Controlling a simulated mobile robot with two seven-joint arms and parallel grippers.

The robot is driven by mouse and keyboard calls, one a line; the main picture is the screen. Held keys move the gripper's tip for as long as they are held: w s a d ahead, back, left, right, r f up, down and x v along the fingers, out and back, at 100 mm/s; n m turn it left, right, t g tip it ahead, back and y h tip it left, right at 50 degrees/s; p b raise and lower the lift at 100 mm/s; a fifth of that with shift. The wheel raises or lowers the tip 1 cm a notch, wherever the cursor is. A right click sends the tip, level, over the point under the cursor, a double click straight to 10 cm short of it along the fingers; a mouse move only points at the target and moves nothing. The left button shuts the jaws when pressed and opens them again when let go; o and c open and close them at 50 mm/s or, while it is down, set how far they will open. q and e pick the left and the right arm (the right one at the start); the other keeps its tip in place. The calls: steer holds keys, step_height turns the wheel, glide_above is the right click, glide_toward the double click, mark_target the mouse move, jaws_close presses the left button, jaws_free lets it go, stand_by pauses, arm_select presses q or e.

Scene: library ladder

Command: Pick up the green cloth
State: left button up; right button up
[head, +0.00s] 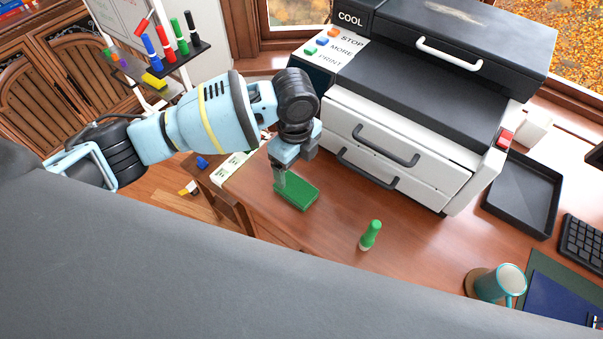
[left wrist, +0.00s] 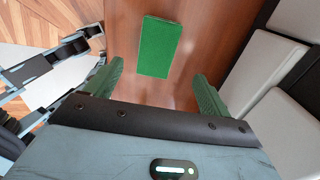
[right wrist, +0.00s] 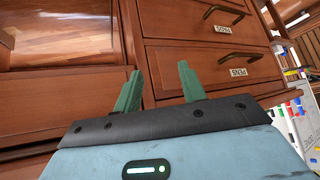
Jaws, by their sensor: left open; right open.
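The green cloth (head: 297,192) is a flat, folded rectangle lying on the wooden desk, in front of the printer. In the left wrist view the cloth (left wrist: 159,47) lies ahead of the fingertips, roughly centred between them. My left gripper (head: 280,178) hangs over the cloth's left end in the head view. In the left wrist view its fingers (left wrist: 160,80) are spread and hold nothing. My right gripper (right wrist: 157,80) is open and empty, facing wooden drawers; it does not show in the head view.
The large printer (head: 400,165) with drawer handles stands just behind the cloth. A green bottle-shaped object (head: 370,235) stands to the right of the cloth. A mug (head: 500,285), a black tray (head: 523,195) and a keyboard (head: 582,242) are farther right. Wooden drawers (right wrist: 215,65) face my right gripper.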

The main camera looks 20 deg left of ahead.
mark_target(296, 187)
arm_select(q)
steer(key=shift+s, duration=0.4)
steer(key=shift+f, duration=0.3)
steer(key=shift+w+f, duration=0.1)
steer(key=shift+f, duration=3.4)
arm_select(e)
steer(key=shift+s+f, duration=0.35)
steer(key=shift+s, duration=0.25)
arm_select(q)
steer(key=c, duration=1.1)
steer(key=shift+o, duration=0.2)
steer(key=shift+r, duration=0.1)
arm_select(e)
steer(key=shift+w, duration=0.1)
